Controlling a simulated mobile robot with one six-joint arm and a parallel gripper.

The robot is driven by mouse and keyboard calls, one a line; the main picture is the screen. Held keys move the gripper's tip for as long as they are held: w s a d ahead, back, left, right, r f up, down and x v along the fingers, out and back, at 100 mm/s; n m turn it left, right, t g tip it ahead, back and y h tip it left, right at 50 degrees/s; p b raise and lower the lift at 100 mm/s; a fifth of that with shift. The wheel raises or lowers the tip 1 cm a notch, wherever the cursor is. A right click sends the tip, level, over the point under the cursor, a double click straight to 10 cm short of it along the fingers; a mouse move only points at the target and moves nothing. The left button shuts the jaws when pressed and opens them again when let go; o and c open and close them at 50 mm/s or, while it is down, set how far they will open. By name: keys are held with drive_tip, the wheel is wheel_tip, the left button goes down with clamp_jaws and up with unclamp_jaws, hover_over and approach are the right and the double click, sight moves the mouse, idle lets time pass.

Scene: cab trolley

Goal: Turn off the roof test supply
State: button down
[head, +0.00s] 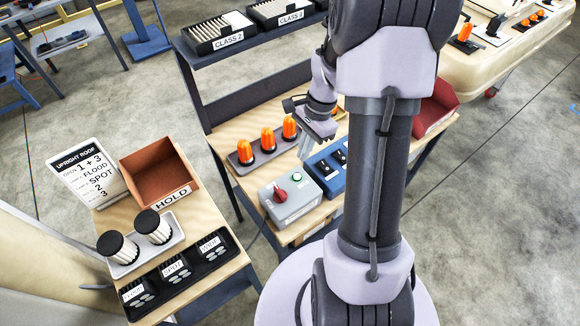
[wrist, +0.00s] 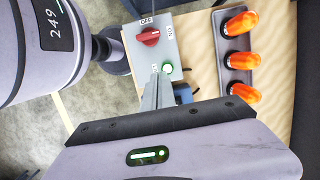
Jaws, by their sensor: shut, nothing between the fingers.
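The supply box (head: 291,205) is a grey box at the front of the trolley top, with a red rotary knob (head: 281,195) and a green lamp (head: 297,177) on its top face. In the wrist view the red knob (wrist: 149,37) lies between an OFF label (wrist: 147,20) and a second label at its right. The green lamp (wrist: 168,67) shows bright with a pale centre. My gripper (head: 305,150) is shut and empty, above the trolley behind the box. In the wrist view its fingertips (wrist: 157,74) overlap the box's edge near the lamp, apart from the knob.
Three orange beacons (head: 268,140) stand in a grey tray left of my gripper. A blue switch box (head: 327,172) is right of the supply box. A red bin (head: 435,106) is behind my arm. A side table holds a HOLD bin (head: 160,172) and a sign (head: 87,172).

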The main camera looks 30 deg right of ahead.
sight(282, 190)
drive_tip(key=b+x, duration=0.2)
drive_tip(key=x, duration=0.7)
drive_tip(key=shift+f, duration=0.1)
drive_tip(key=a, duration=0.4)
